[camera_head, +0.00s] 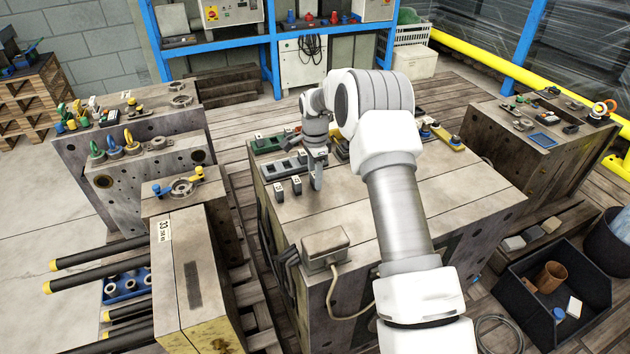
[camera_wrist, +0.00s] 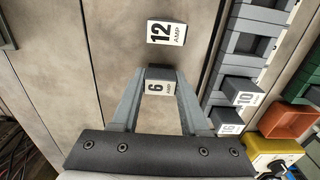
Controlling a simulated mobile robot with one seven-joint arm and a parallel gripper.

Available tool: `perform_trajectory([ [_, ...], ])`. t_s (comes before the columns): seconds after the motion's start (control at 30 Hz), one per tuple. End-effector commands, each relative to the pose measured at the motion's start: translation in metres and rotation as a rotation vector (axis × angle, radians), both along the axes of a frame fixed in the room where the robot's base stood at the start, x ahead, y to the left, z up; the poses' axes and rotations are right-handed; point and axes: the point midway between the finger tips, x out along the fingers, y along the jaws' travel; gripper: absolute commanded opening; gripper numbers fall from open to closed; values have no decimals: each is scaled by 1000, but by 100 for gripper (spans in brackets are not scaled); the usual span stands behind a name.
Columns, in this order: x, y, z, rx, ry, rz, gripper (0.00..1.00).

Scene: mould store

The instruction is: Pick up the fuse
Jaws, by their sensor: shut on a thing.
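A fuse labelled 6 AMP (camera_wrist: 158,87) sits between the fingertips of my gripper (camera_wrist: 161,76) in the wrist view, and the fingers are shut on it. In the head view my gripper (camera_head: 316,183) points down over the grey block's top, and its fingers hide the held fuse. I cannot tell whether that fuse touches the surface. A 12 AMP fuse (camera_wrist: 166,32) stands apart, just beyond the held one. In the head view two loose dark fuses with white labels, one on the left (camera_head: 279,192) and one nearer my gripper (camera_head: 296,186), stand left of it.
A grey slotted rack (camera_wrist: 229,62) with a fuse labelled 10 (camera_wrist: 239,92) lies beside my gripper. A red-orange bin (camera_wrist: 285,119) and a yellow dial box (camera_wrist: 275,153) are close by. A junction box (camera_head: 325,248) is at the block's front. The block's front top is mostly clear.

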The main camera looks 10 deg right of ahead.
Motion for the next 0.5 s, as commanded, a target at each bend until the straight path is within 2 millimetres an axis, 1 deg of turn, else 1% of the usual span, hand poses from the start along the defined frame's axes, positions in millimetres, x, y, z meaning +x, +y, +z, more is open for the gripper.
perform_trajectory([
  [0.33,0,0,2,0,-1,0,0],
  [0.43,1,0,8,0,-2,0,0],
  [0.5,1,0,16,0,-3,0,0],
])
